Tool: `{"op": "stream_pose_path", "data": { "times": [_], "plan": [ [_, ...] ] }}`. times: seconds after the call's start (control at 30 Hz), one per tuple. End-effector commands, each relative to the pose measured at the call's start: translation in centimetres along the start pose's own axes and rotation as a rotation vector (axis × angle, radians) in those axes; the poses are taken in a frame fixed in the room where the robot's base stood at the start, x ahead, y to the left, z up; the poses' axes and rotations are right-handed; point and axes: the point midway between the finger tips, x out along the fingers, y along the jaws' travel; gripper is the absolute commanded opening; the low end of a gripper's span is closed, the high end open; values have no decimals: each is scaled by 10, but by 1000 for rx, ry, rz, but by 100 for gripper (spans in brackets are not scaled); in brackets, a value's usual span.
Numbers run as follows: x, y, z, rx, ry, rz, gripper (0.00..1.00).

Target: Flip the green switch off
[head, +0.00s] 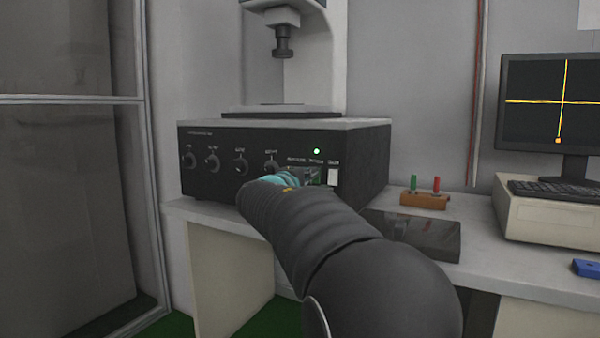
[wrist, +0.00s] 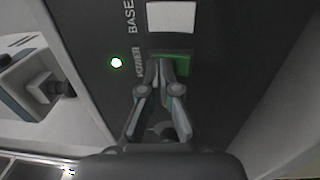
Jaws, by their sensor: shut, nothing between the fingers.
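The green switch (wrist: 184,62) is on the black front panel of the control box (head: 225,160), beside the printed word POWER. In the wrist view my gripper (wrist: 161,68) is shut and empty, with its fingertips over the switch and covering part of it. I cannot tell whether they touch it. In the head view the green switch (head: 315,175) is a small patch partly hidden by my gripper (head: 303,178). The switch's tilt is not clear. A green light (head: 316,151) is lit above it; it also shows in the wrist view (wrist: 116,63).
A white switch (head: 333,177) sits right beside the green one, and several black knobs (head: 240,165) are to the left. A wooden block with green and red pegs (head: 424,201) stands on the desk to the right, near a monitor (head: 550,105) and keyboard (head: 555,192).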

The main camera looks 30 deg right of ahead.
Motion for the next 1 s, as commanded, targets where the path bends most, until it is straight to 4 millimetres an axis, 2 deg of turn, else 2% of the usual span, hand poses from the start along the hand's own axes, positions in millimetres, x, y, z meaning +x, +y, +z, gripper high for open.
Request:
{"op": "stream_pose_path", "data": {
  "times": [0.23, 0.37, 0.6, 0.8, 1.0],
  "plan": [
    [1, -1, 2, -1, -4, 2, 0],
    [-8, -1, -1, 0, 0, 3, 0],
    [-50, 9, -8, 1, 6, 2, 0],
    [-88, 17, -4, 0, 0, 2, 0],
    [-117, 23, -3, 0, -3, 2, 0]
  ]
}}
